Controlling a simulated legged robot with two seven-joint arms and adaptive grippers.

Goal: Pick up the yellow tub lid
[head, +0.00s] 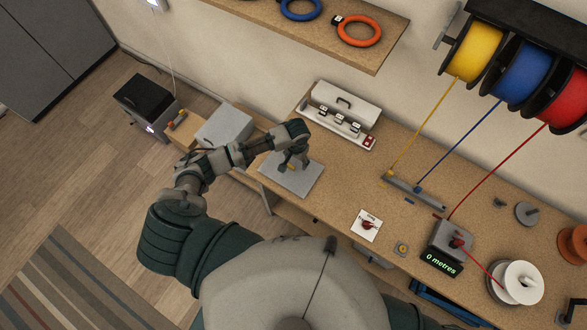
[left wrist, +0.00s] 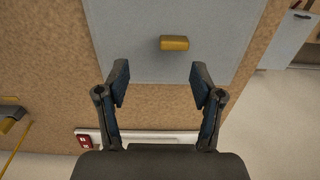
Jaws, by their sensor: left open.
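A flat grey plate (head: 281,182) with a small yellow block-shaped grip (head: 291,167) lies at the bench's left end. No all-yellow lid shows; this plate appears to be the lid. In the left wrist view the plate (left wrist: 130,30) fills the upper middle, with the yellow grip (left wrist: 174,43) on it. My left gripper (head: 291,162) is over the plate, pointing down. In the left wrist view its fingers (left wrist: 160,82) are apart and empty, with the grip ahead of them, slightly right of centre and not between the tips. My right gripper is out of view.
A white switch box (head: 340,110) stands behind the plate against the wall. A grey box (head: 224,125) is to the left. A white plate with a red knob (head: 367,225) and a meter (head: 447,245) are to the right. A shelf (head: 330,35) overhangs the back.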

